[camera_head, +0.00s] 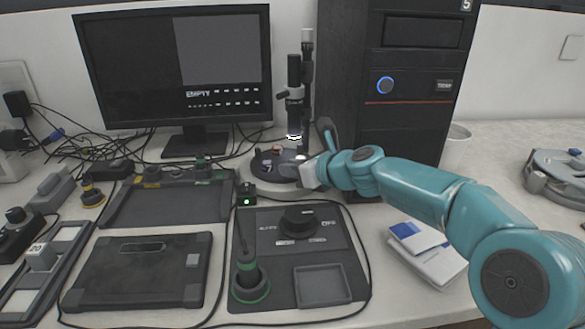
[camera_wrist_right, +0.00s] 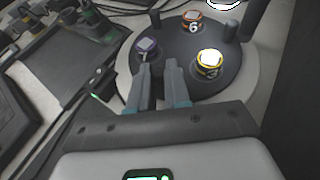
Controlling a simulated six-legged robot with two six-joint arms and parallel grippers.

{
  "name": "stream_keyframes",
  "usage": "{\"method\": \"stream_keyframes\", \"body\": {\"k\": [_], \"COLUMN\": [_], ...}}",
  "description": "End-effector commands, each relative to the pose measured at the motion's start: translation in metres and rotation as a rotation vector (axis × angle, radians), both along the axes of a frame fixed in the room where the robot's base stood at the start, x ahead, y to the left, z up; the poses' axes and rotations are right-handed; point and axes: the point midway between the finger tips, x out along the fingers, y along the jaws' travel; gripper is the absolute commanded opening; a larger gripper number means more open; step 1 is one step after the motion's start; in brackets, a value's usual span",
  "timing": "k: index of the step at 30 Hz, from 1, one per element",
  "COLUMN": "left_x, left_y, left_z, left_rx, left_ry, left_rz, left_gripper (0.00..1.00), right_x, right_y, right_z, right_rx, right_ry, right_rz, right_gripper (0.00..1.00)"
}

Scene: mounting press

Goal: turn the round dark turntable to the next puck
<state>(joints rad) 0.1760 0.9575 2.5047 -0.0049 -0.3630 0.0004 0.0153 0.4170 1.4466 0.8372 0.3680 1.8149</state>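The round dark turntable (camera_head: 262,160) sits on a pale round base below the microscope, partly hidden by my right gripper (camera_head: 291,168). In the right wrist view the turntable (camera_wrist_right: 188,55) carries a red-orange puck marked 6 (camera_wrist_right: 193,21), a yellow-ringed puck marked 3 (camera_wrist_right: 209,64) and a purple puck (camera_wrist_right: 147,48) whose mark is partly hidden. Short dark posts (camera_wrist_right: 230,31) stand near its rim. My right gripper (camera_wrist_right: 160,70) has its two fingers over the near edge, a narrow dark gap between them, just in front of the purple puck. No puck is between them. My left gripper is out of view.
The microscope (camera_head: 294,92) rises over the turntable. A monitor (camera_head: 175,70) reading EMPTY stands left, a black computer tower (camera_head: 420,85) right. A control panel with a knob (camera_head: 298,221) lies in front, beside a dark tray (camera_head: 170,205). Booklets (camera_head: 428,250) lie under my right arm.

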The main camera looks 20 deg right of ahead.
Motion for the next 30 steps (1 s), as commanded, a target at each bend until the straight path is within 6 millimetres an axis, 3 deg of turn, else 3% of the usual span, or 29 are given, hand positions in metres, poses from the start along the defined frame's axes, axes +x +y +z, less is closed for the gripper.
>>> {"method": "stream_keyframes", "body": {"k": [1,2,10,14,30], "left_x": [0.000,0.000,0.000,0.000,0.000], "left_y": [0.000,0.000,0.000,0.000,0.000], "left_z": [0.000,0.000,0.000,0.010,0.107], "left_rx": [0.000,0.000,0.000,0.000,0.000], "left_ry": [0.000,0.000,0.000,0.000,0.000], "left_rz": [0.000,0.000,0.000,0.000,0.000], "left_gripper": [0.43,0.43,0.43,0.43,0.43], "right_x": [0.000,0.000,0.000,0.000,0.000], "right_y": [-0.001,-0.001,0.000,0.000,0.000], "right_z": [0.002,0.002,0.001,0.013,0.153], "right_rx": [0.000,0.000,0.000,0.001,0.000], "right_ry": [-0.005,-0.005,-0.001,-0.002,-0.005], "right_rz": [-0.003,-0.003,-0.001,0.000,0.000], "right_gripper": [0.33,0.42,0.42,0.42,0.42]}}
